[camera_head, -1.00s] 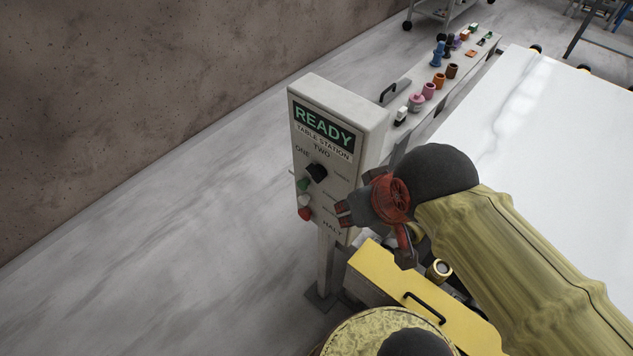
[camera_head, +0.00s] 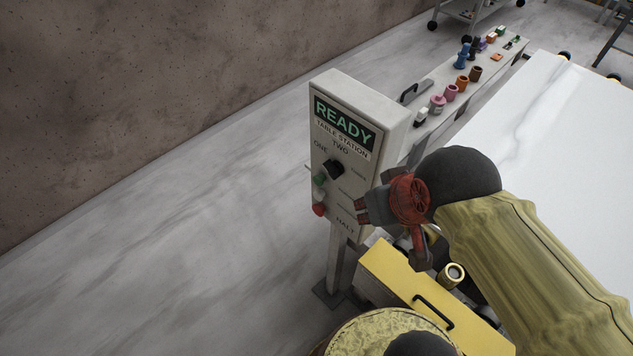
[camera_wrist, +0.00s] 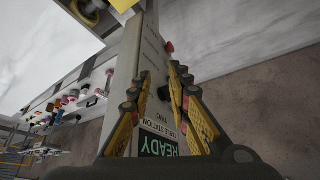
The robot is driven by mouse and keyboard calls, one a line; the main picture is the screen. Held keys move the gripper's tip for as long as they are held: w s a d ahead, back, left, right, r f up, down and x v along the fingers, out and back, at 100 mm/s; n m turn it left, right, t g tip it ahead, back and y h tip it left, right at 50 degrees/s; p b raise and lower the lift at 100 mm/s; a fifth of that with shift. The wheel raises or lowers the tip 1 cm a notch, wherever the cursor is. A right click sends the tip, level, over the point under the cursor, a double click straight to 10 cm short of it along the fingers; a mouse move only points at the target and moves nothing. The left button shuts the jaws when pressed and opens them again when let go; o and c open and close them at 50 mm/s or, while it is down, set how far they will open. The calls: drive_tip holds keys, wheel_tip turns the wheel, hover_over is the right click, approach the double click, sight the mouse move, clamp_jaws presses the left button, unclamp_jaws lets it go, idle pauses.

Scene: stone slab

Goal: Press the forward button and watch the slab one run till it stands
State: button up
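The control box (camera_head: 358,135) stands on a post, its display reading READY above TABLE STATION. The word HALT is low on the face. My gripper (camera_head: 388,238) is at the right of the face, apart from the buttons. In the wrist view its two fingers (camera_wrist: 160,78) are spread and empty, with the red button (camera_wrist: 169,47) beyond them. The white, grey-veined slab (camera_head: 570,130) lies flat at the right.
A ledge with several coloured pots and bottles (camera_head: 450,92) runs behind the box. Open floor (camera_head: 170,240) lies to the left, before the brown wall (camera_head: 150,70).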

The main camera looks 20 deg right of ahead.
clamp_jaws()
idle(1.2)
